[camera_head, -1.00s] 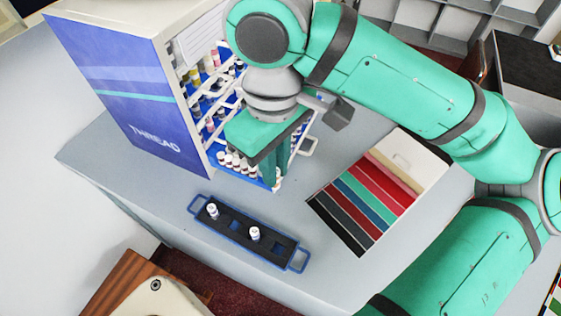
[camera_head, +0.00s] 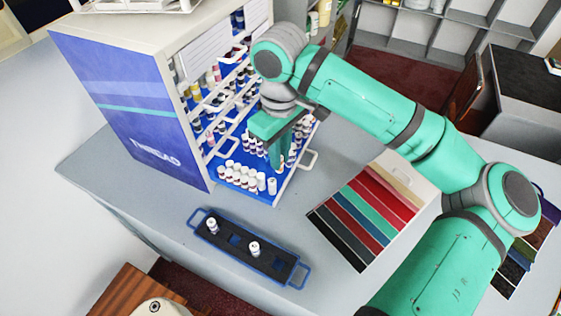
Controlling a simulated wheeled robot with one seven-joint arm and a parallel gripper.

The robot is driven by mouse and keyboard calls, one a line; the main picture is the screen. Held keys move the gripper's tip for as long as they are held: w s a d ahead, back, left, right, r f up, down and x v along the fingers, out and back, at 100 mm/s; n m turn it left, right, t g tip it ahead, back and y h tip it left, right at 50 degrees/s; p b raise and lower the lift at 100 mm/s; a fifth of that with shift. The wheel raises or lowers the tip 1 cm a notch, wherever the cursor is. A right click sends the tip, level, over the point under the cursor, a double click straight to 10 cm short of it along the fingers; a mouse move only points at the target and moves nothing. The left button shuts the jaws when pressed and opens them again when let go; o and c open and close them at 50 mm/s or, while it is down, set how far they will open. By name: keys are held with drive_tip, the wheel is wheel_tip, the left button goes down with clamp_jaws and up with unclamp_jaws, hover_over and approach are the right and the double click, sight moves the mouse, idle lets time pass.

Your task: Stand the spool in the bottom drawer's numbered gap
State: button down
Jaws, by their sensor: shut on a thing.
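The bottom drawer (camera_head: 277,200) of the thread cabinet is pulled out, with a blue inside and a pale handle at its right. White-capped spools (camera_head: 240,176) stand in rows in it, along the front left and towards the back right. My gripper (camera_head: 280,164) points down over the drawer, between these groups, its fingers shut. The spool it holds is hidden by the fingers, so I cannot tell its tilt or whether it touches the drawer floor. The numbered gap cannot be made out; the gripper covers part of the drawer.
The thread cabinet (camera_head: 135,110) stands at the left, with more racks of spools above the drawer. A blue-rimmed dark tray (camera_head: 274,262) with two white spools lies in front. A colour swatch board (camera_head: 366,215) lies to the right. Grey counter is free between them.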

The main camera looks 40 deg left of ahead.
drive_tip(key=f, duration=0.3)
drive_tip(key=shift+w+a+f, duration=0.1)
drive_tip(key=shift+w+a, duration=0.05)
drive_tip(key=shift+w, duration=0.2)
drive_tip(key=shift+f, duration=0.4)
drive_tip(key=shift+f, duration=0.15)
drive_tip(key=c, duration=1.7)
unclamp_jaws()
wheel_tip(320, 180, up, 12)
drive_tip(key=shift+r, duration=0.2)
